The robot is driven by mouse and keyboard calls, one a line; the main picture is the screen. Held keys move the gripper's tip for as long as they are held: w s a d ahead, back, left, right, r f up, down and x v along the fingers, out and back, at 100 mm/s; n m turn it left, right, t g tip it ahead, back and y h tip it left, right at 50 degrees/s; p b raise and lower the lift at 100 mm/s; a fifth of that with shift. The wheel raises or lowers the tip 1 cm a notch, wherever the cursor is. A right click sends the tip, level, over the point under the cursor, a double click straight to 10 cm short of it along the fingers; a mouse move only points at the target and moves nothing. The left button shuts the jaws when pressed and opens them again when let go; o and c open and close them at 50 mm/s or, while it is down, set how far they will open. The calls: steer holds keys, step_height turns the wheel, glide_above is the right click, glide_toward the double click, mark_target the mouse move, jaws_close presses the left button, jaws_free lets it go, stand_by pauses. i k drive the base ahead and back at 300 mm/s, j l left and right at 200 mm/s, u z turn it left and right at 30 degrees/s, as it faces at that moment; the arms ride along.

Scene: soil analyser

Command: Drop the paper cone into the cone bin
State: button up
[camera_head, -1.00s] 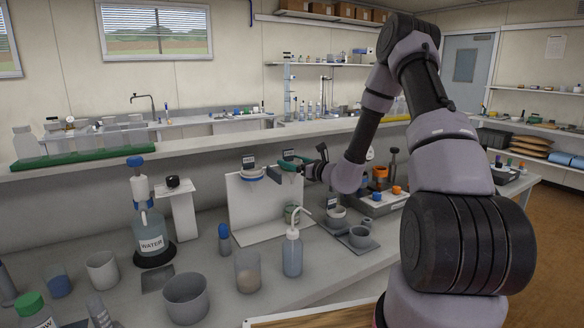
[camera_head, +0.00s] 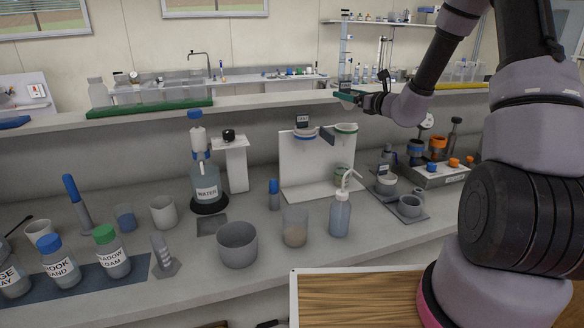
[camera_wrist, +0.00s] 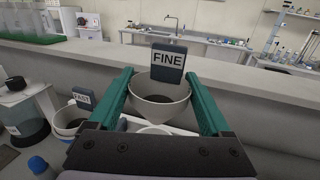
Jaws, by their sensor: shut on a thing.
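My gripper (camera_wrist: 166,100) has teal fingers, shut on a pale paper cone (camera_wrist: 160,108) with dark matter inside. A dark tag reading FINE (camera_wrist: 168,62) stands at the cone's far rim. In the head view my gripper (camera_head: 348,96) is above the green-rimmed holder (camera_head: 346,128) on the white stand, clear of it, and mostly hides the cone. A second cone (camera_wrist: 72,118), tagged FAST (camera_wrist: 83,98), sits lower left in the wrist view, in the blue-rimmed holder (camera_head: 305,134). I cannot pick out a cone bin in either view.
A wash bottle (camera_head: 340,215), a beaker (camera_head: 295,228) and a grey bowl (camera_head: 237,246) stand in front of the white stand (camera_head: 300,165). The water bottle (camera_head: 206,185) is to its left. A raised shelf (camera_head: 250,103) runs behind. A wood-topped surface (camera_head: 350,298) is at front.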

mark_target(238, 260)
steer(key=k+j, duration=0.6)
steer(key=j, duration=0.15)
steer(key=k+j, duration=0.6)
steer(key=j, duration=0.15)
